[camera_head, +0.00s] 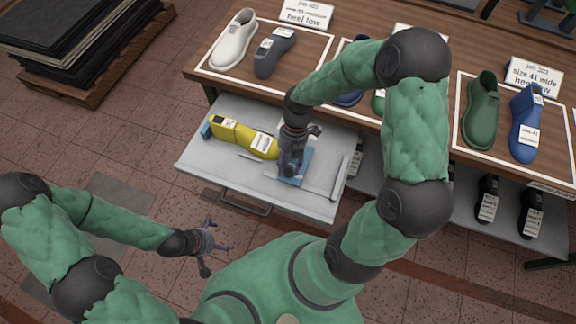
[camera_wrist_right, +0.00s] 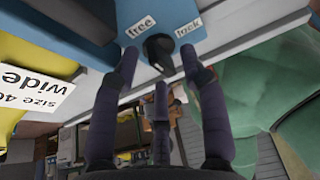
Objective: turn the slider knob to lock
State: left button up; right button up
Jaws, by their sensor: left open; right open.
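The slider knob (camera_wrist_right: 158,48) is a small black knob on a blue block (camera_wrist_right: 100,22) in the right wrist view. A "free" label (camera_wrist_right: 139,28) sits to its upper left and a "lock" label (camera_wrist_right: 188,28) to its upper right. Which label the knob points to, I cannot tell. My right gripper (camera_wrist_right: 160,65) is open, with fingertips on either side of the knob; contact is unclear. In the head view my right gripper (camera_head: 289,166) is over the blue block (camera_head: 298,172) in the open drawer and hides the knob. My left gripper (camera_head: 226,238) is open and empty, in front of the drawer.
The grey drawer (camera_head: 195,163) also holds a yellow shoe last (camera_head: 232,136) and thin tools. On the wooden table behind are a white shoe (camera_head: 234,40), a green shoe (camera_head: 481,110) and several lasts. Dark boards (camera_head: 75,40) are stacked at the upper left.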

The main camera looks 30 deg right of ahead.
jog(key=shift+f, duration=0.1)
grip_shut()
